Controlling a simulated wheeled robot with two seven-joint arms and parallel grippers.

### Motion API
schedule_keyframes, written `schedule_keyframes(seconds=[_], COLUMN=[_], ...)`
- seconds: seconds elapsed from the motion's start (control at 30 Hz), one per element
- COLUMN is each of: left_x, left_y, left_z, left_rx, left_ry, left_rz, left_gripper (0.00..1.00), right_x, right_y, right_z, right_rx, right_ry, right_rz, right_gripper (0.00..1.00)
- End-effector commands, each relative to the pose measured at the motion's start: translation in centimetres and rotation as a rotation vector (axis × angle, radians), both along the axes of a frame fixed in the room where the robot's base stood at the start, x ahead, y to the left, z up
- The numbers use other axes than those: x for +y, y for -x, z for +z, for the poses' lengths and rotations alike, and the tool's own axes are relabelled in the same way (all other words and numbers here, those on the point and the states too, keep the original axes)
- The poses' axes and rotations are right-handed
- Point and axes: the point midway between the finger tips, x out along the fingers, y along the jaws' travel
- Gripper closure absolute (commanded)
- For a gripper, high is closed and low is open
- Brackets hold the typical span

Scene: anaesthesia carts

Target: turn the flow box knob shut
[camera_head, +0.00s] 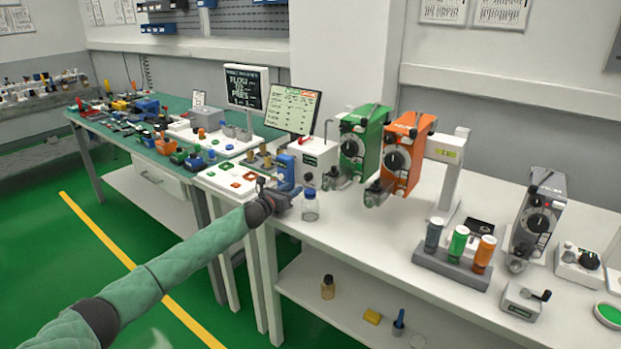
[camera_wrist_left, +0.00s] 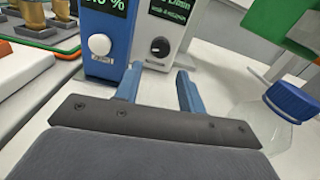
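The white flow box (camera_head: 327,157) stands near the front edge of the bench; in the left wrist view the white box (camera_wrist_left: 183,35) has a green-lettered display and a black knob (camera_wrist_left: 160,47). The knob also shows in the head view (camera_head: 309,177). My left gripper (camera_head: 284,190) is in front of the boxes at the bench edge. In the left wrist view its blue fingers (camera_wrist_left: 159,88) are apart with nothing between them, pointing towards the knob and short of it. My right gripper is in neither view.
A blue box (camera_wrist_left: 107,20) with a white knob stands left of the flow box. A clear bottle with a blue cap (camera_wrist_left: 290,101) stands close on the right of my left gripper. Green (camera_head: 362,141) and orange (camera_head: 411,148) units stand further right.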

Motion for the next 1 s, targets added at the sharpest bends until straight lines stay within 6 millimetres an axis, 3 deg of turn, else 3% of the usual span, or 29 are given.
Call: schedule_keyframes(seconds=[0.27,0.7,1.0], left_x=[-0.9,-3.9,-4.5], left_y=[-1.2,-5.4,-6.4], left_z=[0.1,0.0,0.0], left_rx=[0.002,0.003,0.002], left_ry=[0.004,0.002,0.002], left_rz=[0.001,0.002,0.002], left_gripper=[0.60,0.60,0.60], right_x=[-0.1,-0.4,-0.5], right_y=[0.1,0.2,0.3], right_z=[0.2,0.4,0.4], right_rx=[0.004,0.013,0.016], right_ry=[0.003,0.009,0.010], right_rz=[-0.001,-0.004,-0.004], right_gripper=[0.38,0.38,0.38])
